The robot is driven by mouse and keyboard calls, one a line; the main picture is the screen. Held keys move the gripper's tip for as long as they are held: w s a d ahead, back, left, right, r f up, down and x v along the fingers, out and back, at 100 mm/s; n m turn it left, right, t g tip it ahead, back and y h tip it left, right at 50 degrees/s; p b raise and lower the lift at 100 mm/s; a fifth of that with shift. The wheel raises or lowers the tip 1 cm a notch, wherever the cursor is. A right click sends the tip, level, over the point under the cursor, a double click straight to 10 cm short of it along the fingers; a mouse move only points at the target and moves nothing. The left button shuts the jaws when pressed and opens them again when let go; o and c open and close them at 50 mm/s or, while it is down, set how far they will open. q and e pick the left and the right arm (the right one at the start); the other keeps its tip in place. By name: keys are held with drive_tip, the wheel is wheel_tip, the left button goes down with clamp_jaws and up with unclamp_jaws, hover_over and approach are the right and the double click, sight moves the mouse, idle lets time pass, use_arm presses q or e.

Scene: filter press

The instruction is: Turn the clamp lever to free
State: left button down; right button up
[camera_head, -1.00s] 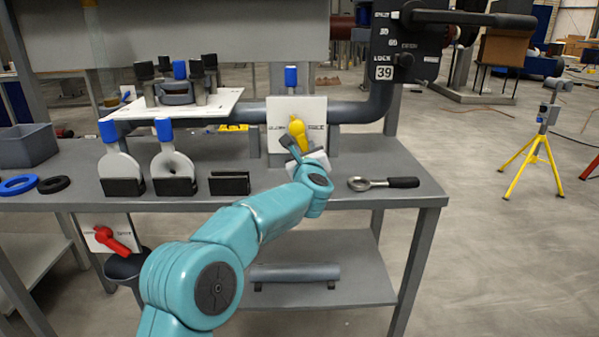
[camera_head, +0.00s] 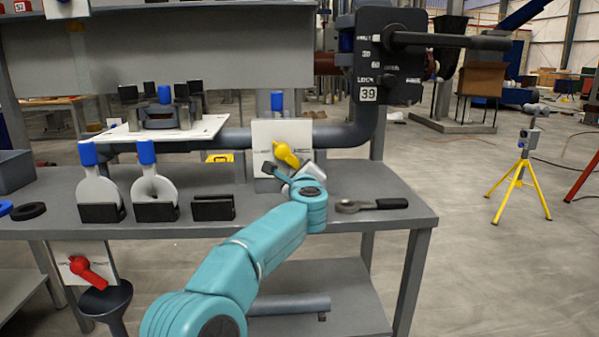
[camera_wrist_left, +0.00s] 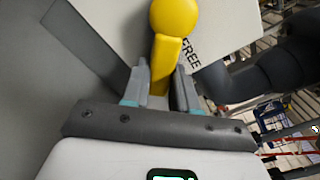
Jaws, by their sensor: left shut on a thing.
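The yellow clamp lever (camera_head: 287,154) is mounted on a white plate (camera_head: 298,134) above the bench. The word FREE shows on the plate beside the handle there. In the head view the left gripper (camera_head: 279,174) is partly hidden behind my own arm and wrist. My right gripper is not in view.
A red lever (camera_head: 87,272) sits on a plate below the bench edge. Two blue-topped paddles (camera_head: 155,190) stand in black holders left of my arm. A black-handled tool (camera_head: 371,205) lies to the right. A thick grey pipe (camera_head: 350,136) runs behind the plate.

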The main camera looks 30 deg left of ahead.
use_arm(q)
drive_tip(key=shift+r, duration=0.35)
drive_tip(key=c, duration=1.2)
unclamp_jaws()
drive_tip(key=o, duration=0.3)
drive_tip(key=shift+f, duration=0.2)
drive_tip(key=shift+f, duration=0.1)
drive_tip(key=b+v, duration=0.3)
drive_tip(key=v, duration=0.3)
drive_tip(key=shift+s, duration=0.15)
drive_tip(key=v, duration=1)
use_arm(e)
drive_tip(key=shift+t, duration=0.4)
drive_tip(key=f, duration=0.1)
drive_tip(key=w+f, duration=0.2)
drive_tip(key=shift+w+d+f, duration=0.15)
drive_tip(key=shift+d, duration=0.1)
